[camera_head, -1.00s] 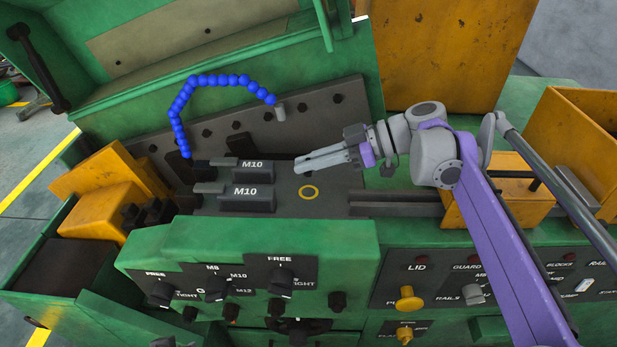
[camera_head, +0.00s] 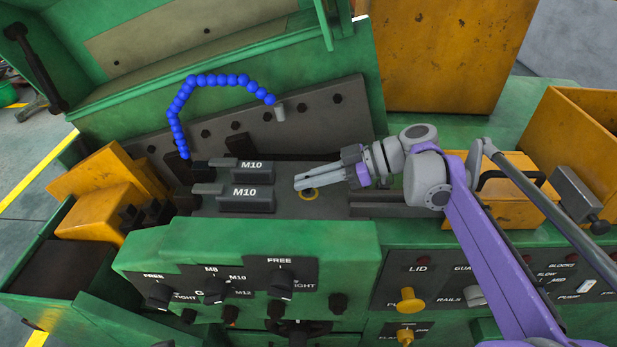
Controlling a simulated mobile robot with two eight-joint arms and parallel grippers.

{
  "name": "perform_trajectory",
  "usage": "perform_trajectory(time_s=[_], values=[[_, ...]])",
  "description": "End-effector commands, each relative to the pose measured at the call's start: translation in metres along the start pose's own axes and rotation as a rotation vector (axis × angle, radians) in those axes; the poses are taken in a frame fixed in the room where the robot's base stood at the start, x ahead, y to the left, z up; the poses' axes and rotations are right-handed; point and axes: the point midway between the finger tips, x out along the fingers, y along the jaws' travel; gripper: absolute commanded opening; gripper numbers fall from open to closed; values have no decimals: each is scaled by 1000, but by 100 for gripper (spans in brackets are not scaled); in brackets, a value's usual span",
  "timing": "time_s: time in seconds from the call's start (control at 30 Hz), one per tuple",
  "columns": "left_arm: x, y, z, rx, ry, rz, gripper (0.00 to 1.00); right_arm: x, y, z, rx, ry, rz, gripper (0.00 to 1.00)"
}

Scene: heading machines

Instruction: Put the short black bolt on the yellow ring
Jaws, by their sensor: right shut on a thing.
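My left gripper is out of view.
A bolted grey rail stands behind the bed. The green knob panel (camera_head: 240,260) rises in front. A yellow bin (camera_head: 580,135) stands at right.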

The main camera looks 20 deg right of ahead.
Motion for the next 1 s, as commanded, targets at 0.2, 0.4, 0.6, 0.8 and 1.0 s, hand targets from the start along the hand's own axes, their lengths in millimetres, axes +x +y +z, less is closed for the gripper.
perform_trajectory(time_s=[0.2, 0.4, 0.6, 0.8, 1.0], values=[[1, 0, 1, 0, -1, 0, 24, 2, -2, 5, 5, -3, -4, 29], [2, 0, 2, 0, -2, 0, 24, 3, -3, 6, 6, -3, -5, 41], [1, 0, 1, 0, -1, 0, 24, 2, -3, 5, 7, -4, -6, 41], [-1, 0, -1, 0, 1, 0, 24, -19, -1, -5, 8, -4, -1, 41], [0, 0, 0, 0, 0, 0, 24, -56, -1, -6, 7, -3, 0, 41]])
